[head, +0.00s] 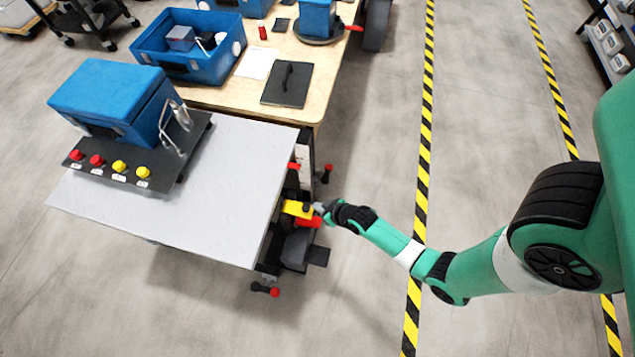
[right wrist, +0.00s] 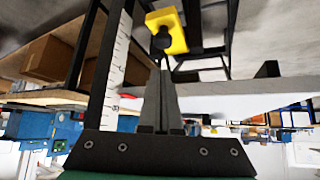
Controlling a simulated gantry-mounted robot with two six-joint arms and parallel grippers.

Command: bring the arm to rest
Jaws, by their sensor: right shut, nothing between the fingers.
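My right arm (head: 380,235) reaches in from the right to the side of the grey-topped table (head: 225,180). My right gripper (head: 318,208) is beside a yellow part (head: 298,209) below the table's right edge. In the right wrist view the fingers (right wrist: 163,68) are together and hold nothing. The yellow part with its black knob (right wrist: 162,38) shows just beyond the fingertips there. I cannot tell whether the fingertips touch it. My left gripper is not in view.
A blue box (head: 110,95) stands on a black panel with red and yellow knobs on the table. A wooden table (head: 225,95) behind holds an open blue case (head: 185,65) and a black clipboard (head: 287,84). The floor between table and striped tape (head: 423,160) is clear except for my arm.

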